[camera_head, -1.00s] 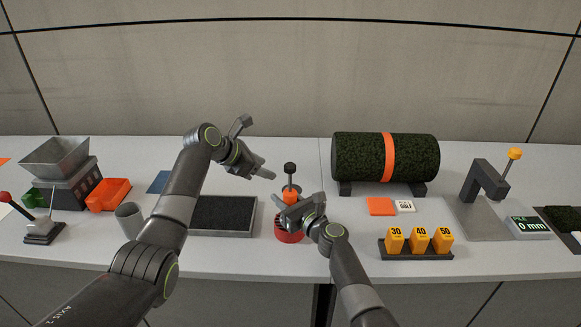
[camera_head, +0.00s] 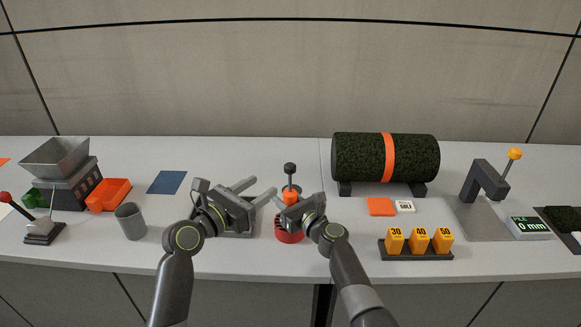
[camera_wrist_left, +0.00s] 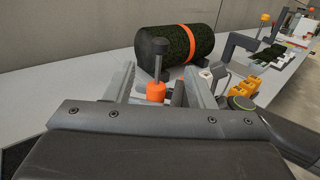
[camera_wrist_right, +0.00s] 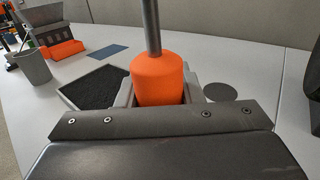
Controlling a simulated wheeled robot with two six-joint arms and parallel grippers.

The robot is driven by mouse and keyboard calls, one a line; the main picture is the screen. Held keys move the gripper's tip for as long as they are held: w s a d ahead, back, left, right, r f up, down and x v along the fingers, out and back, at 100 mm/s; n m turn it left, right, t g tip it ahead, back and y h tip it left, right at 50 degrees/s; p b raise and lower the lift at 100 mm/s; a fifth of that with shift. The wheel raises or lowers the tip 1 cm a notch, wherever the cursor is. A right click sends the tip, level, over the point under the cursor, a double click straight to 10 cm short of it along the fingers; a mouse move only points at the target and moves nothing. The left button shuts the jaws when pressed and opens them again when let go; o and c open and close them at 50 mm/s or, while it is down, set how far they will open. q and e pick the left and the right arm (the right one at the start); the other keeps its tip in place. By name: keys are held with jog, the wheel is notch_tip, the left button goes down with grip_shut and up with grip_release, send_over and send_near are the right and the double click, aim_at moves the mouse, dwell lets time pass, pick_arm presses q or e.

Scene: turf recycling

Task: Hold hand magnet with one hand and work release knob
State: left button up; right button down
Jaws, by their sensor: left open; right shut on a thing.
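The hand magnet has a red base (camera_head: 289,238), an orange grip (camera_head: 291,190) and a thin rod topped by a dark release knob (camera_head: 290,168). It stands upright near the middle of the table. My right gripper (camera_head: 290,206) is shut on the orange grip, which shows between its fingers in the right wrist view (camera_wrist_right: 160,80). My left gripper (camera_head: 264,188) is open and empty just left of the magnet, its fingers pointing towards the rod. In the left wrist view the knob (camera_wrist_left: 158,46) shows ahead between the spread fingers. The knob is clear of both grippers.
A shallow tray of dark granules (camera_wrist_right: 95,88) lies left of the magnet, mostly hidden by my left gripper in the head view. A grey cup (camera_head: 130,222) and blue mat (camera_head: 167,182) are further left. A turf roll (camera_head: 360,158) and numbered orange blocks (camera_head: 419,240) stand right.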

aim_at(286, 170)
pick_arm(q)
jog(key=x, duration=1.1)
jog(key=shift+w+d, duration=0.25)
